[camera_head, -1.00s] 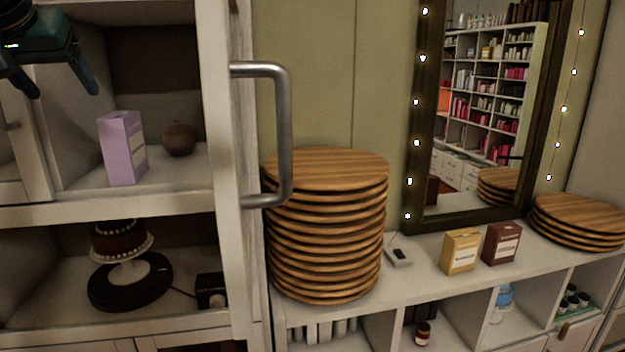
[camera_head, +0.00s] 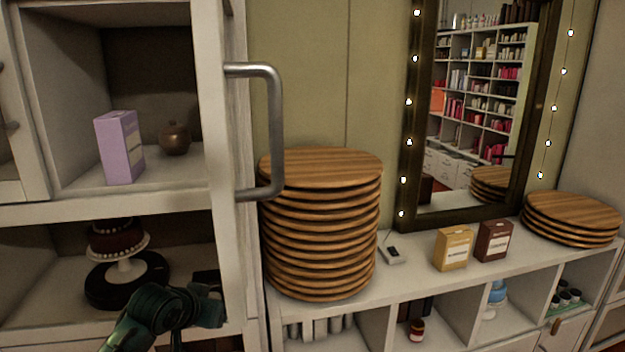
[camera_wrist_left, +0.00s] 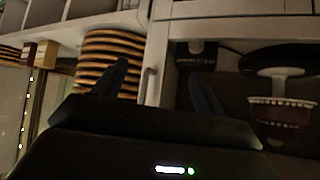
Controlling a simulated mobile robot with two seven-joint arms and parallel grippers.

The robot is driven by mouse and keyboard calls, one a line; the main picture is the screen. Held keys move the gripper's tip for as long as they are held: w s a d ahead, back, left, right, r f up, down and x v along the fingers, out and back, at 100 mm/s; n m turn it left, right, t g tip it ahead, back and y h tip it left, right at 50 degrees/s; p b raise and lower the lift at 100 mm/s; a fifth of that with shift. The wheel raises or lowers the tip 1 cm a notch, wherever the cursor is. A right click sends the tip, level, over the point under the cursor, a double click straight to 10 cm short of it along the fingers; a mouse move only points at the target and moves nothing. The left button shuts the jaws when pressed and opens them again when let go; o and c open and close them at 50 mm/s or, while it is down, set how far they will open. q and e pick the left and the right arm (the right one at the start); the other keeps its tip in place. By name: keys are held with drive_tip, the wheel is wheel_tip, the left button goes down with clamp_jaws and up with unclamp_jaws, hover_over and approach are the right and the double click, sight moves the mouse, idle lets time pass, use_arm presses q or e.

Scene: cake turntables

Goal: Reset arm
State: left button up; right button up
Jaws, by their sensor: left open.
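My left gripper (camera_wrist_left: 160,82) shows in the left wrist view as two dark fingers spread apart, with nothing between them. That view is upside down, with the cabinet and the stacked boards beyond the fingers. In the head view, part of my dark green left arm (camera_head: 165,308) shows at the bottom left, in front of the lower cabinet shelf. The fingers cannot be made out clearly there. My right gripper is in neither view.
The cabinet's metal handle (camera_head: 274,130) projects near the tall stack of round wooden boards (camera_head: 318,235). A cake (camera_head: 117,240) on a dark turntable (camera_head: 105,290) stands on the lower shelf. A purple box (camera_head: 119,148) and brown pot (camera_head: 174,138) stand above.

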use_arm(q)
drive_tip(key=s+d+f+h, duration=0.1)
drive_tip(key=s+d+f, duration=0.1)
drive_tip(key=s+f, duration=0.55)
drive_tip(key=s+d+f+h, duration=0.1)
drive_tip(key=s+d+f, duration=0.2)
drive_tip(key=s+f, duration=0.65)
drive_tip(key=s, duration=0.5)
drive_tip(key=s+f, duration=0.2)
drive_tip(key=s, duration=0.6)
drive_tip(key=shift+f+t+y, duration=0.25)
drive_tip(key=shift+t+y, duration=0.15)
